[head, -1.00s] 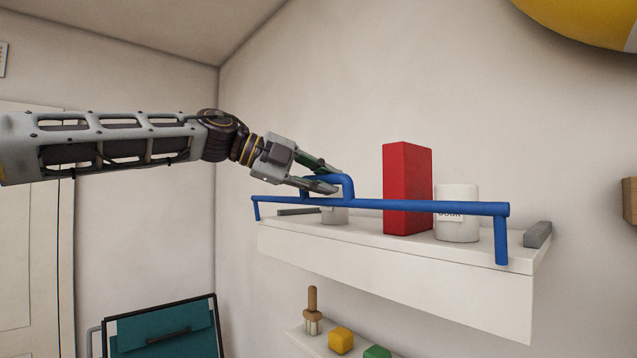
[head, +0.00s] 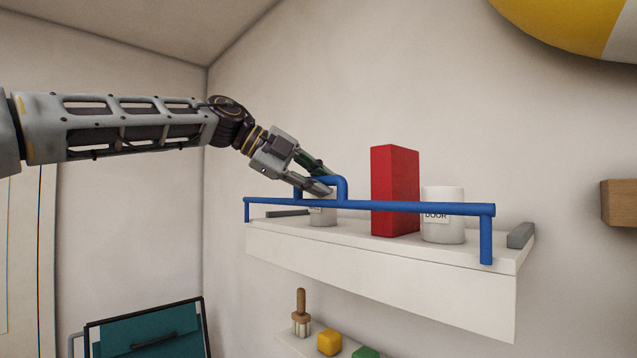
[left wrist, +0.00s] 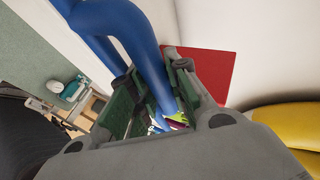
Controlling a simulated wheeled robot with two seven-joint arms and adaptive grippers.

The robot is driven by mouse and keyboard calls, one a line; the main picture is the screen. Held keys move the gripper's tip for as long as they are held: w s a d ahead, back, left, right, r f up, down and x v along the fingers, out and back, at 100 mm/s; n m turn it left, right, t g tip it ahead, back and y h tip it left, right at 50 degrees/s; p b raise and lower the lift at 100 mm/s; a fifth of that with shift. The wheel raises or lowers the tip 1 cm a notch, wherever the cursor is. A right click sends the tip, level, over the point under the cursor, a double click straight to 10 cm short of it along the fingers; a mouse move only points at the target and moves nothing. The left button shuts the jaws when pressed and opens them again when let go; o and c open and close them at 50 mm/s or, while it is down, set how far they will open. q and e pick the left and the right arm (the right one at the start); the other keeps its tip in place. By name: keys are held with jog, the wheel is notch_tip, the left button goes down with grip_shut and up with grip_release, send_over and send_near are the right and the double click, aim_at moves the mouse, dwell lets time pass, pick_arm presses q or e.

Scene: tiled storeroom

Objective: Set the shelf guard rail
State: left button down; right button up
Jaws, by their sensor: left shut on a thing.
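The blue guard rail (head: 410,207) runs along the front of the white shelf (head: 380,285), with a raised handle loop near its left part and a leg down at each end. My left gripper (head: 325,186) is shut on the handle loop. In the left wrist view the blue rail (left wrist: 125,30) passes between the fingers (left wrist: 155,100). The right leg hangs in front of the shelf's front edge; whether it touches is not clear. Grey blocks sit at the shelf's left end (head: 287,213) and right end (head: 521,236). My right gripper is not in view.
A lower shelf holds a brush (head: 301,313), a yellow block (head: 329,341) and a green block (head: 365,352).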

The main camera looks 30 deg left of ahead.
pick_arm(q)
jog(key=c, duration=1.3)
grip_release()
jog(key=shift+w, duration=0.1)
jog(key=v, duration=1.2)
jog(key=shift+r, duration=0.1)
jog(key=shift+d+m, duration=0.1)
jog(key=shift+m, duration=0.2)
